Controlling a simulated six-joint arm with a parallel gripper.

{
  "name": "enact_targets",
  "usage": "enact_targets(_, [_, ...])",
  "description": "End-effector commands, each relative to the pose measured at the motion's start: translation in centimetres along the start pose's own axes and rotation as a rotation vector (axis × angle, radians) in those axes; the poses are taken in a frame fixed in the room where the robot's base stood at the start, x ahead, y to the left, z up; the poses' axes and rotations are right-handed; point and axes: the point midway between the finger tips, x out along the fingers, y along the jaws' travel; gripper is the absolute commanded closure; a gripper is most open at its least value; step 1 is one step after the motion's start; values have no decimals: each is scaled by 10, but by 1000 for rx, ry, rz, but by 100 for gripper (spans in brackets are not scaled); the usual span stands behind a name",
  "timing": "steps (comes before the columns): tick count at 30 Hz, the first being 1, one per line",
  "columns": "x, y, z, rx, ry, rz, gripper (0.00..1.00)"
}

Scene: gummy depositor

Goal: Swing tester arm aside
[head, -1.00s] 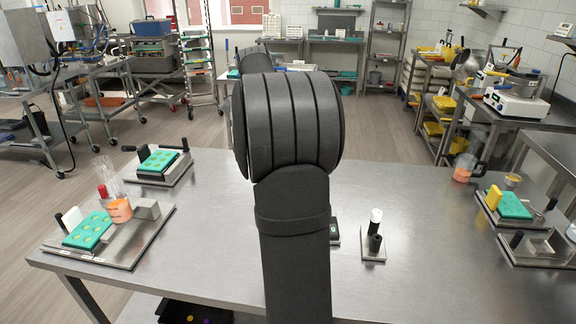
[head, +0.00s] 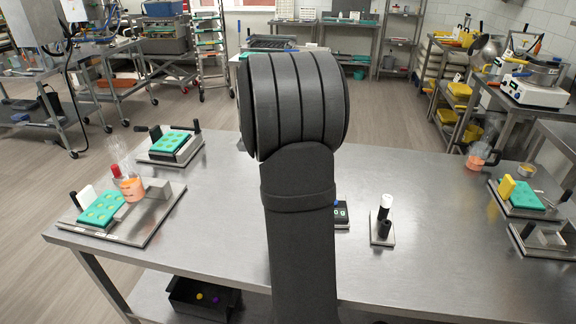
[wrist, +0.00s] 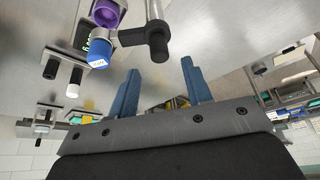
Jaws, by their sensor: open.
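In the wrist view my gripper (wrist: 160,82) shows two blue fingers spread apart with nothing between them. Just beyond the fingertips is a fixture with a metal post and what looks like the tester arm (wrist: 132,37), ending in a black cylindrical grip (wrist: 157,45). The fingers appear apart from this grip. Beside it are a purple cup (wrist: 108,13) and a blue-capped piece (wrist: 95,53) by a small display. In the head view my own arm hides the gripper and most of this fixture; only the dark display box (head: 341,215) shows.
A small plate with a white-topped and a black peg (head: 383,226) stands right of the display box. Teal mould trays (head: 103,208) and an orange-filled beaker (head: 131,188) sit at the left. Another mould station (head: 520,196) is at the right.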

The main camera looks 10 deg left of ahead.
Motion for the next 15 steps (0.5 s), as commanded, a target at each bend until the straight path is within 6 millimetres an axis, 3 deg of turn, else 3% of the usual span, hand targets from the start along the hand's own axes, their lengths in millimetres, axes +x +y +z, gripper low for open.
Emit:
enact_targets(6, [42,1,0,0,-2,3,55])
enact_targets(15, [62,0,0,1,0,1,55])
